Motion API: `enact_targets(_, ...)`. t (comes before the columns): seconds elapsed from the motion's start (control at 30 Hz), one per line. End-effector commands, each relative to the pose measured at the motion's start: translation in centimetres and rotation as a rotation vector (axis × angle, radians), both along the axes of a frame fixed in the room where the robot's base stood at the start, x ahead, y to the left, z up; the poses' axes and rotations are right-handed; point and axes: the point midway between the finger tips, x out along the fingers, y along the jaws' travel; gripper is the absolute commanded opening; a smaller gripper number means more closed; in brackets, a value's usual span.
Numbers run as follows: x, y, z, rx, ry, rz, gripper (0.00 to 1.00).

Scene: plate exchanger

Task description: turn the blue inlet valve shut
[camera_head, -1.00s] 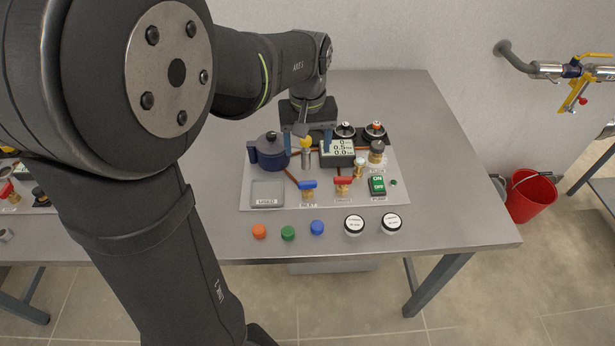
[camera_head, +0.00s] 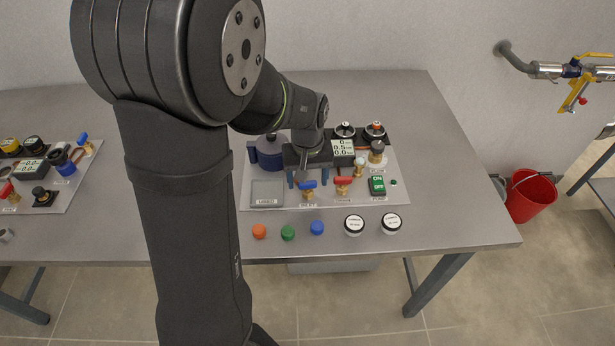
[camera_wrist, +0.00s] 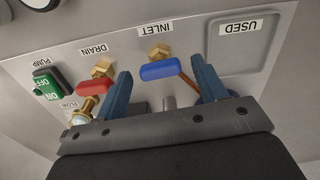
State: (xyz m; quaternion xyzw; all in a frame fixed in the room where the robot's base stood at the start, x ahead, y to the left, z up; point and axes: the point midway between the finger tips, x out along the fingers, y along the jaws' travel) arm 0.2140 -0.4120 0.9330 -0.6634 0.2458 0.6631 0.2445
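The blue inlet valve handle (camera_head: 307,185) sits on a brass body on the white panel (camera_head: 330,200), above the INLET label. I cannot tell the exact height of the fingertips above the panel.
The red drain valve (camera_head: 343,182) stands close to the right of the inlet valve. The green pump switch (camera_head: 377,185) is farther right. The grey USED tray (camera_head: 267,192) is to the left. Coloured caps, including an orange one (camera_head: 259,231), line the table front.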

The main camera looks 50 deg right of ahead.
Motion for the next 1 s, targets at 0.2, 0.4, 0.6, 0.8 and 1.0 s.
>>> enact_targets(0.2,0.00,-0.01,0.03,0.000,0.000,0.000,0.22)
enact_targets(0.4,0.00,-0.01,0.04,0.000,0.000,-0.028,0.21)
enact_targets(0.6,0.00,-0.01,0.03,0.002,-0.001,-0.094,0.21)
enact_targets(0.8,0.00,-0.01,0.03,0.002,-0.001,-0.094,0.46)
enact_targets(1.0,0.00,0.00,0.03,0.002,-0.001,-0.093,0.65)
